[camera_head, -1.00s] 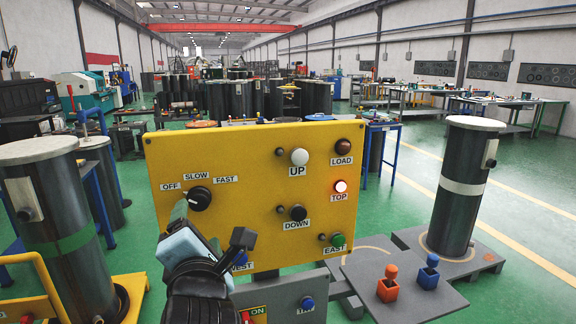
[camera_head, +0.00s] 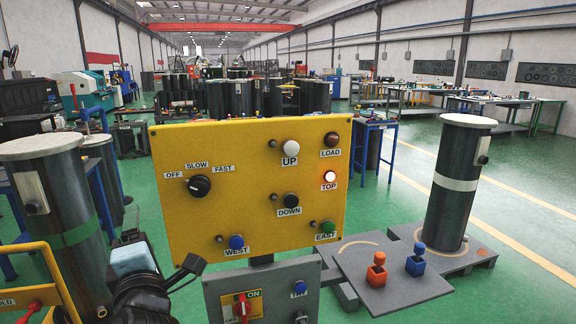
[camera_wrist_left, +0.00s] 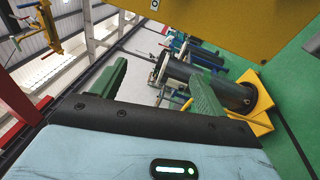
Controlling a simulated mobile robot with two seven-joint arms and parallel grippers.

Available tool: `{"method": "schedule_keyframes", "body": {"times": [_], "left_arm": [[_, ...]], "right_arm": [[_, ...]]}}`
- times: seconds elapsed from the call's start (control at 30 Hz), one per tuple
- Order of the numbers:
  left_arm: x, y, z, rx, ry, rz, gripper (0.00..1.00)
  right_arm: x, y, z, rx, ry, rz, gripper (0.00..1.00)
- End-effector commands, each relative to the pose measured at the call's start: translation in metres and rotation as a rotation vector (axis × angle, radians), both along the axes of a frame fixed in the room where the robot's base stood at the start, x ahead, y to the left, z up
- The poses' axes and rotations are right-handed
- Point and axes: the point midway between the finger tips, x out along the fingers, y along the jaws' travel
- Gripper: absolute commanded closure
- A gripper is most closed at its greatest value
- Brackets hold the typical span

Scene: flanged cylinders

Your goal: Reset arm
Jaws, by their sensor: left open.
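My left gripper (camera_wrist_left: 158,86) is open in the left wrist view, with two green fingers apart and nothing between them. In the head view the left gripper (camera_head: 130,240) is at the lower left, left of the yellow control panel (camera_head: 265,205) and clear of it. Its fingers are hard to make out there. The panel's black rotary knob (camera_head: 199,186) sits under the OFF, SLOW and FAST labels. My right gripper is not in view.
A lower grey panel (camera_head: 262,292) has a red switch (camera_head: 242,308). A flanged cylinder (camera_head: 460,185) stands at the right, another (camera_head: 55,210) at the left near a yellow frame (camera_head: 45,260). Orange (camera_head: 376,272) and blue (camera_head: 416,262) pieces sit on a grey plate. Green floor is open at right.

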Motion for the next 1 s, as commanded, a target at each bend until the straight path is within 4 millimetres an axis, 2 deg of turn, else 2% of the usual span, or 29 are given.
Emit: {"method": "schedule_keyframes", "body": {"times": [0.03,0.1,0.43,0.77,0.87,1.0], "left_arm": [[0.000,0.014,0.001,0.053,0.000,0.023,0.26],[-0.001,0.028,0.002,0.106,-0.001,0.046,0.26],[-0.006,0.080,0.013,0.307,0.000,0.134,0.26],[-0.025,0.072,-0.014,0.526,-0.126,0.130,0.26],[-0.034,0.063,-0.029,0.639,-0.157,0.104,0.26],[-0.050,0.041,-0.065,0.849,-0.172,0.019,0.26]], "right_arm": [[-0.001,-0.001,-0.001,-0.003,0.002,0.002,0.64],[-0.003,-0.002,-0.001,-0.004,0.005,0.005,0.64],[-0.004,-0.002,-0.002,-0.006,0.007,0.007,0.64],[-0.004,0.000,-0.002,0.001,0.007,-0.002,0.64],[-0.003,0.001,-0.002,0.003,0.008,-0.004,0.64],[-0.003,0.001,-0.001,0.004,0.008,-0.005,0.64]]}}
